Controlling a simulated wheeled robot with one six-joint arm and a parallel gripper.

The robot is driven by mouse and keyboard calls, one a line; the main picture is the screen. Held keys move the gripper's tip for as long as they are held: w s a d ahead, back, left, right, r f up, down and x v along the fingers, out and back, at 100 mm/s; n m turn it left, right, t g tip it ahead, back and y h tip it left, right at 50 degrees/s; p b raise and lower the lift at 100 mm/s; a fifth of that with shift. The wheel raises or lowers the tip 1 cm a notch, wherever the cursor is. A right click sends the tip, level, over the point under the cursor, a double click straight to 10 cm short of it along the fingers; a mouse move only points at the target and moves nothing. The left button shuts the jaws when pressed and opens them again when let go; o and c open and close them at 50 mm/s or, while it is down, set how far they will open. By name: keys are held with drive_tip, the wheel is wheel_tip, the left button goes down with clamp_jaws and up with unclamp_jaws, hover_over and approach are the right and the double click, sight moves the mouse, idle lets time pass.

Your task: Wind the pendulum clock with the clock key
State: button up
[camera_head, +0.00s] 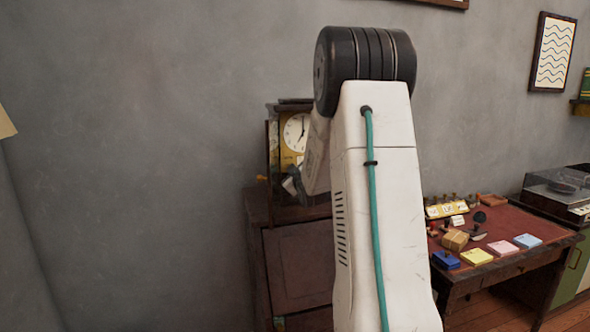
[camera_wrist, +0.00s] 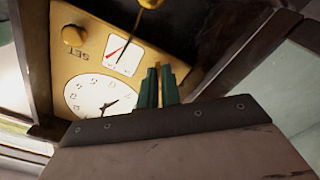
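The pendulum clock (camera_head: 296,133) stands on a dark wooden cabinet, partly hidden behind my arm. In the wrist view its gold front shows upside down, with a white dial (camera_wrist: 98,97), a knob marked SET (camera_wrist: 73,36), a small gauge with a red pointer (camera_wrist: 122,55) and a gold round part on a thin rod at the top edge. My gripper (camera_wrist: 161,72) has its green fingers close together beside the dial. A thin brass strip, seemingly the clock key (camera_wrist: 157,91), shows between them; most of it is hidden. Whether it touches the clock I cannot tell.
The dark cabinet (camera_head: 296,262) stands against the grey wall. To the right is a desk (camera_head: 509,220) with stamps, a small parcel and coloured pads, and beyond it a record player (camera_head: 562,186). The wall left of the clock is bare.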

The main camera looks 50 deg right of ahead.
drive_tip(key=o, duration=0.4)
drive_tip(key=shift+r, duration=0.45)
drive_tip(key=shift+f, duration=0.2)
drive_tip(key=shift+v, duration=3.9)
drive_tip(key=shift+r, duration=0.1)
drive_tip(key=shift+c, duration=0.3)
